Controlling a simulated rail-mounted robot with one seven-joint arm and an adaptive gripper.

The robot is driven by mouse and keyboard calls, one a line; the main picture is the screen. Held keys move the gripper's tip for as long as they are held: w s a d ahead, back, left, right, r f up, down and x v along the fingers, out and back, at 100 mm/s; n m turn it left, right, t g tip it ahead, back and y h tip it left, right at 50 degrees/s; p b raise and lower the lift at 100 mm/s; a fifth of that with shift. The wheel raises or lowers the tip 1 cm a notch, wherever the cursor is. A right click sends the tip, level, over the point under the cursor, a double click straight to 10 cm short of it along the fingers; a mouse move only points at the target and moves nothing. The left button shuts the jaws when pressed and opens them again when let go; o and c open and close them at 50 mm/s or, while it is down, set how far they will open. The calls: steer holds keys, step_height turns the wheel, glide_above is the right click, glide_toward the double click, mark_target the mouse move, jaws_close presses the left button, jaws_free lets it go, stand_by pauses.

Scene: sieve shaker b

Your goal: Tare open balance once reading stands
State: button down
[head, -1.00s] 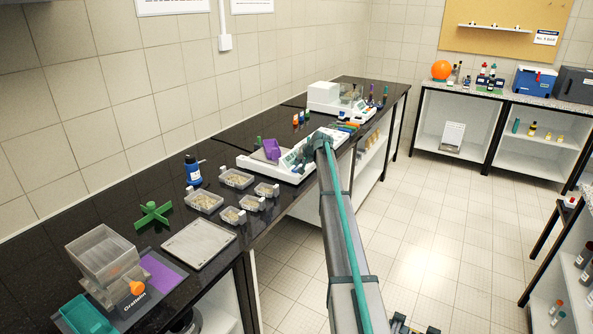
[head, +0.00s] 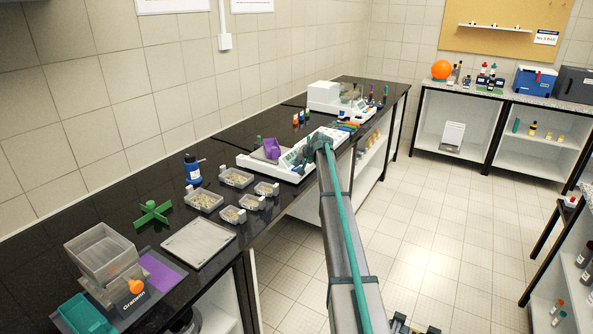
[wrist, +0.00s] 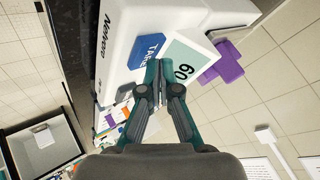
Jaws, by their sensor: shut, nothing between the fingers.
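The open balance (head: 252,165) is white and stands on the black bench, with a purple scoop-like piece (head: 272,149) on its pan. In the wrist view the balance's white body (wrist: 116,52) is close up, with a blue tare button (wrist: 146,50) and a pale display (wrist: 186,56). Large dark digits show on the display, partly hidden by my fingers. My gripper (wrist: 158,76) is shut and empty, its tips over the panel between button and display. I cannot tell whether they touch it. In the head view my arm's end covers the fingers.
A second balance (head: 322,95) stands farther back.

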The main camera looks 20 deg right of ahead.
mark_target(298, 168)
steer(key=shift+f+b, duration=0.3)
steer(key=shift+f, duration=0.2)
stand_by(0.8)
steer(key=shift+r, duration=0.95)
steer(key=shift+r, duration=0.1)
steer(key=shift+r+p, duration=0.9)
steer(key=shift+r, duration=1.55)
